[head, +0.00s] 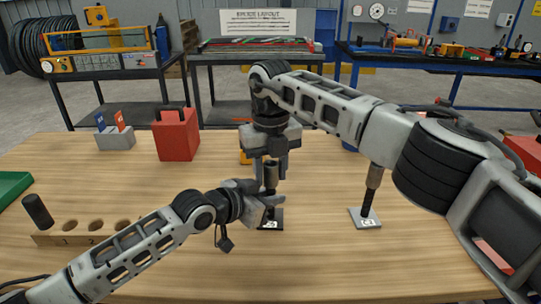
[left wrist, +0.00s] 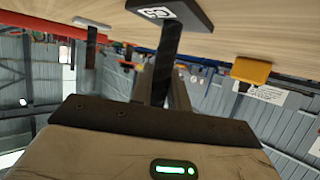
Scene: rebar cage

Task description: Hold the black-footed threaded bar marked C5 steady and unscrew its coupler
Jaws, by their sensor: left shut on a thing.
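The threaded bar (left wrist: 164,68) stands upright on a black foot (head: 270,224) with a white label; I cannot read the label surely. The foot also shows at the top of the left wrist view (left wrist: 190,14). My left gripper (head: 268,199) is shut on the bar low down, just above the foot. The dark coupler (head: 271,172) is at the bar's upper end. My right gripper (head: 268,158) points down from above, with its fingers apart on either side over the coupler. The coupler's top is partly hidden by that gripper.
Another bar (head: 374,177) on a light grey foot (head: 365,218) stands to the right. A wooden rack (head: 74,236) with numbered holes holds a black cylinder (head: 38,212) at left. A red block (head: 176,136) and grey holder (head: 115,138) stand behind. The front table area is clear.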

